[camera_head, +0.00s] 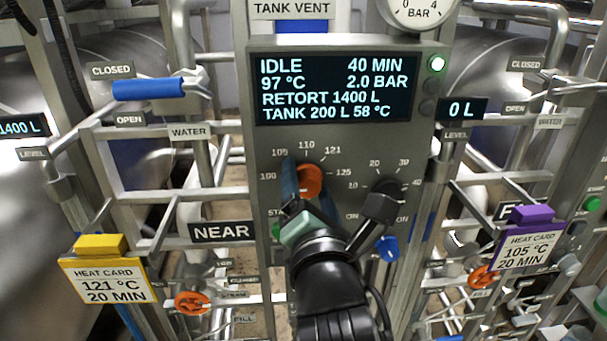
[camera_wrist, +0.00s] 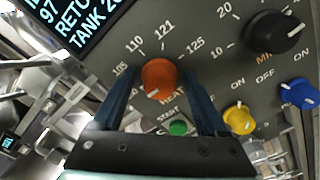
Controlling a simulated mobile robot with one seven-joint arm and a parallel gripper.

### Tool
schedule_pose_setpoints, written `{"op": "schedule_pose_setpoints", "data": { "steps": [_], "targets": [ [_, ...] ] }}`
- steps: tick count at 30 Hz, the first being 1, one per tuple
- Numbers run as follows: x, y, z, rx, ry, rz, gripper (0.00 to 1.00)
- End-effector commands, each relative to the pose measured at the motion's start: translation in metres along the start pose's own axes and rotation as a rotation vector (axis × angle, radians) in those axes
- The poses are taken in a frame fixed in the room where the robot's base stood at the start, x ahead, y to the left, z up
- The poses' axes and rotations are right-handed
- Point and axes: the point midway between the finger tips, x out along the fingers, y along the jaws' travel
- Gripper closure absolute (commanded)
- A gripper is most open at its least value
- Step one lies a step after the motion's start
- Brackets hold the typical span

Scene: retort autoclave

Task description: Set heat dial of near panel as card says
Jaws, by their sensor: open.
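The near panel (camera_head: 350,139) faces me, with the NEAR label (camera_head: 221,232) at its lower left. Its orange heat dial (camera_head: 311,181) has marks from 100 to 125. In the wrist view the dial (camera_wrist: 159,77) shows a white pointer line on its lower-left side, away from 121; the 100 mark is hidden there. My gripper (camera_wrist: 160,86) is open, with one blue finger on each side of the dial; contact cannot be told. The yellow heat card (camera_head: 108,284), left of the panel, reads 121 °C, 20 MIN. A purple heat card (camera_head: 527,249) at right reads 105 °C, 20 MIN.
The display (camera_head: 338,88) reads IDLE, 40 MIN, 97 °C, 2.0 BAR. A black minutes dial (camera_wrist: 275,33) is right of the heat dial. A green start button (camera_wrist: 179,128), yellow knob (camera_wrist: 239,119) and blue knob (camera_wrist: 299,95) sit close below. Pipes and rails flank the panel.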

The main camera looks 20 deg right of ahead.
Motion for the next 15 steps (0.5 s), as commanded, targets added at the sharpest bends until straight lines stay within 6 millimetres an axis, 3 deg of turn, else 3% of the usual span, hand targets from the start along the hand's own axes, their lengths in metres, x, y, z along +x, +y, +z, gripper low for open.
{"op": "schedule_pose_setpoints", "data": {
  "steps": [8,15],
  "targets": [
    [-0.0004,-0.0001,0.0,0.0,0.0,0.0,0.24],
    [-0.0003,-0.0002,0.0,0.0,0.0,0.0,0.66]
  ]
}}
